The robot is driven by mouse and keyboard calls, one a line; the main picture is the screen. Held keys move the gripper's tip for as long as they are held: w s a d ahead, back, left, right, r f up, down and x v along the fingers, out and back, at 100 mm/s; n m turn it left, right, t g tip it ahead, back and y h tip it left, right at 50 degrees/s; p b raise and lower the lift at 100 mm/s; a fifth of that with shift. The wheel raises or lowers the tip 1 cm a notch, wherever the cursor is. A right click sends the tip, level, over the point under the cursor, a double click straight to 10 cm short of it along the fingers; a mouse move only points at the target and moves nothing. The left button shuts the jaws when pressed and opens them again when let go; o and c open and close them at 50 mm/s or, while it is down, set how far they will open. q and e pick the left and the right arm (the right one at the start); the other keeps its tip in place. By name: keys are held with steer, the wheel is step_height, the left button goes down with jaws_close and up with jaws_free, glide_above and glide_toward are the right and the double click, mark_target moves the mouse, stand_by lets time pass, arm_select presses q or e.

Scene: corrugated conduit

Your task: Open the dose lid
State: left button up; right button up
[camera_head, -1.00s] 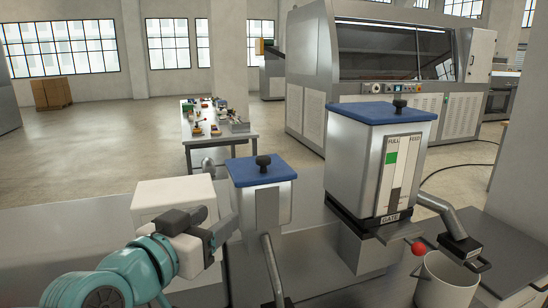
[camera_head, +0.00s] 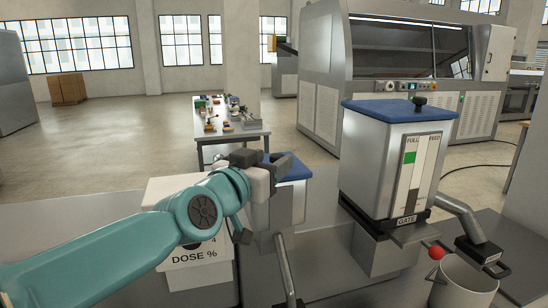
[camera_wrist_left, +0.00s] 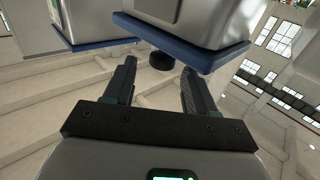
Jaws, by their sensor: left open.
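The dose hopper (camera_head: 288,205) is a small metal bin with a blue lid (camera_head: 297,172), which is down on it. My left gripper (camera_head: 266,160) is over this lid in the head view and hides its knob. In the wrist view, which looks upside down, the gripper's two dark fingers are open. A black knob (camera_wrist_left: 162,61) shows between and beyond the fingertips, by the edge of a blue lid (camera_wrist_left: 205,55). I cannot tell whether the fingers touch it. My right gripper is not in view.
A larger feeder (camera_head: 385,165) with a blue lid (camera_head: 400,109) and a black knob stands to the right. A metal bucket (camera_head: 465,285) and a red ball-ended gate lever (camera_head: 436,253) are below it. A white box (camera_head: 200,250) marked DOSE % is behind my left arm.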

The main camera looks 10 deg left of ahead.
arm_select(q)
steer(key=shift+x, duration=1.2)
steer(key=shift+s+a, duration=0.1)
steer(key=shift+c, duration=0.3)
jaws_close()
steer(key=r+p, duration=0.1)
steer(key=p, duration=0.2)
steer(key=r+n+g+p, duration=0.1)
steer(key=r+p, duration=0.1)
steer(key=p, duration=0.2)
steer(key=shift+w+a+p, duration=0.2)
steer(key=shift+w+p, duration=0.1)
steer(key=shift+w, duration=0.1)
steer(key=w+r+n+g+p, duration=0.1)
steer(key=p, duration=0.4)
steer(key=w+a+r+n+g+p, duration=0.1)
steer(key=g+p, duration=0.1)
steer(key=p, duration=0.4)
steer(key=shift+w+r+n+y, duration=0.3)
steer(key=shift+w+r+y, duration=0.05)
steer(key=shift+y, duration=0.05)
steer(key=shift+w+a+n+g+p, duration=0.25)
steer(key=shift+w+g+p, duration=0.2)
steer(key=shift+p, duration=0.45)
